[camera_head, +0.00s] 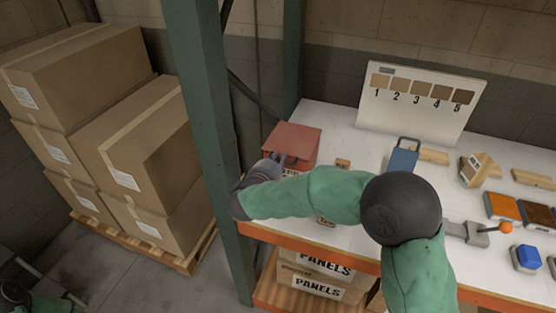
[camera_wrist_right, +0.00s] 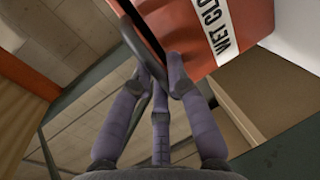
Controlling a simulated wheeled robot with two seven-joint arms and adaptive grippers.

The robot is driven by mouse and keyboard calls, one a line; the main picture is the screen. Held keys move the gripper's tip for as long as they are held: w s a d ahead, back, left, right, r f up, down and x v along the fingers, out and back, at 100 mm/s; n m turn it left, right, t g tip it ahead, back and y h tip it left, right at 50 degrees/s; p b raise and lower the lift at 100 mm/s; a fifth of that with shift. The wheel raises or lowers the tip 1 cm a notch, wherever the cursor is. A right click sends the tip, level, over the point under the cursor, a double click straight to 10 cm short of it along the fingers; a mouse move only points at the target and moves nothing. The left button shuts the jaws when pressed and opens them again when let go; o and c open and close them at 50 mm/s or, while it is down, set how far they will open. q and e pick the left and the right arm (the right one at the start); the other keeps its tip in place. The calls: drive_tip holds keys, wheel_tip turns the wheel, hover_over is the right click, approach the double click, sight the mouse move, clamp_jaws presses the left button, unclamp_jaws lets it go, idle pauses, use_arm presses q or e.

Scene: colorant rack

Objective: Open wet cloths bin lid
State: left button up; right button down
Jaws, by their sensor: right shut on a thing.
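The red wet cloths bin (camera_head: 299,141) stands at the left end of the white bench, next to the green post. Its top looks down over the box in the head view, with no clear opening. In the right wrist view its red wall (camera_wrist_right: 188,35) carries a white label (camera_wrist_right: 222,28) reading "WET CLO". My right gripper (camera_head: 277,160) is at the bin's front left side. The exact grip point is partly hidden by the fingers. My left gripper is not seen.
The green post (camera_head: 205,95) rises close beside my right wrist. Stacked cardboard boxes (camera_head: 90,110) stand on a pallet at left.

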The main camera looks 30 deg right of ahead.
wheel_tip(320, 180, up, 8)
drive_tip(key=w+d+g+y+p, duration=0.1)
drive_tip(key=g+y+p, duration=0.15)
drive_tip(key=p, duration=0.75)
wheel_tip(320, 180, up, 6)
drive_tip(key=r+g+y+p, duration=0.1)
drive_tip(key=g+y+p, duration=0.25)
drive_tip(key=p, duration=1.05)
hover_over(285, 148)
drive_tip(key=w+d+r+y+p, duration=0.1)
drive_tip(key=w+d+r+p, duration=0.3)
drive_tip(key=w+d+p, duration=0.4)
drive_tip(key=shift+d+r+p, duration=0.4)
drive_tip(key=shift+d+p, duration=0.2)
drive_tip(key=shift+p, duration=0.25)
drive_tip(key=c, duration=1.5)
unclamp_jaws()
drive_tip(key=shift+o, duration=0.2)
